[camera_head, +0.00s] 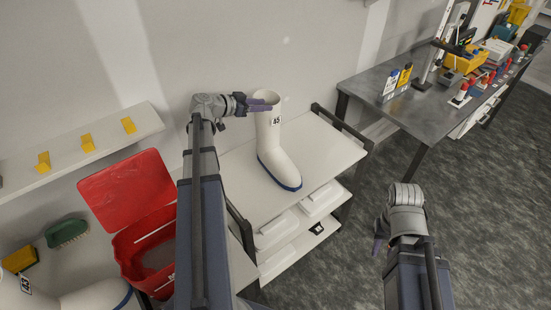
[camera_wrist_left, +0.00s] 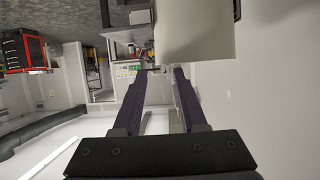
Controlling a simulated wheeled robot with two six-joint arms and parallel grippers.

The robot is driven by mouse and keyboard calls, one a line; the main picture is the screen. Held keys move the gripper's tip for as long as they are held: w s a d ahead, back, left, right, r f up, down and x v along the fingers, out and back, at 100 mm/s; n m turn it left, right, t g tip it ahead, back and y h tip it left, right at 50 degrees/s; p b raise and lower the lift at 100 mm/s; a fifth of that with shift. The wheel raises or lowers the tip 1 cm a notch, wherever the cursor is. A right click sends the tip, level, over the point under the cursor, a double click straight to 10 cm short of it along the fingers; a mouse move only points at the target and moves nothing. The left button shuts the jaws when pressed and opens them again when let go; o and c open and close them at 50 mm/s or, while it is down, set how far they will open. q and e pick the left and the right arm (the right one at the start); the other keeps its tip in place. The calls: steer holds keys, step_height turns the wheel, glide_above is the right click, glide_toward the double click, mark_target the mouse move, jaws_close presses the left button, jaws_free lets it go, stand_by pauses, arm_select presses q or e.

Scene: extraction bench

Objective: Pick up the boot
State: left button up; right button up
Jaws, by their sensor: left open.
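A white boot (camera_head: 272,150) with a blue sole and a black-and-white label stands upright on a white cart top, its toe toward the front right. My left gripper (camera_head: 262,103) is at the upper shaft, and its fingers overlap the boot in the head view. In the left wrist view the gripper (camera_wrist_left: 163,72) is open, with a gap between its fingers. A pale surface (camera_wrist_left: 195,35), likely the boot shaft, is just past the fingertips. I cannot tell whether they touch it. My right gripper (camera_head: 380,236) is low at the right, away from the boot; its opening is unclear.
The cart (camera_head: 335,150) has dark handles and lower shelves with white boxes. A red open bin (camera_head: 128,190) and another white boot (camera_head: 95,297) are at the left. A wall shelf (camera_head: 65,160) has yellow hooks. A grey workbench (camera_head: 410,105) with gear is at the right.

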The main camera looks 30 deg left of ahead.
mark_target(275, 106)
arm_select(q)
steer(key=shift+b+x, duration=0.35)
steer(key=shift+x, duration=0.6)
steer(key=x, duration=0.2)
steer(key=b+x, duration=0.1)
steer(key=x, duration=0.1)
steer(key=shift+d+f+b, duration=0.1)
steer(key=shift+f+b, duration=0.2)
jaws_close()
steer(key=shift+r, duration=0.1)
stand_by(0.3)
